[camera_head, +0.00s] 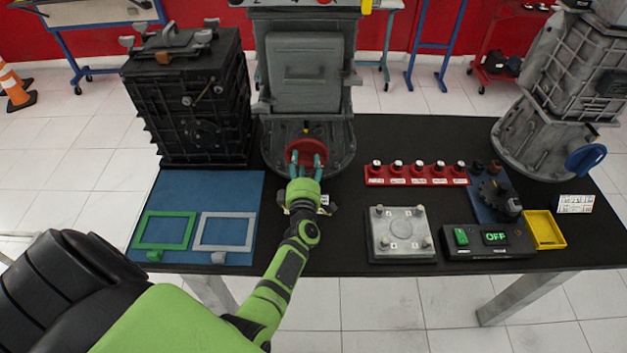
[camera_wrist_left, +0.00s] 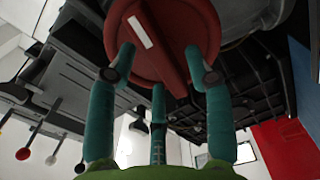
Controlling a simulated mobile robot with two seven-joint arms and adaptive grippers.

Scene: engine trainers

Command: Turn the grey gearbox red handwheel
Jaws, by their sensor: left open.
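The grey gearbox (camera_head: 308,75) stands upright at the back of the table, left of the middle. Its red handwheel (camera_head: 306,152) is on the front of its round base. In the left wrist view the handwheel (camera_wrist_left: 165,40) is a red disc with a raised bar and a white mark. My left gripper (camera_head: 305,168) is at the handwheel, and its teal fingers (camera_wrist_left: 160,75) are spread open around the bar, fingertips at or very near the disc. Whether they touch it I cannot tell. My right gripper is not in view.
A black gearbox (camera_head: 190,100) stands at left behind a blue mat (camera_head: 190,185) with green and grey frames. Another grey gearbox with a blue handwheel (camera_head: 586,159) stands at right. A red rack (camera_head: 417,174), a grey plate (camera_head: 400,235) and a control box (camera_head: 487,241) lie right of my arm.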

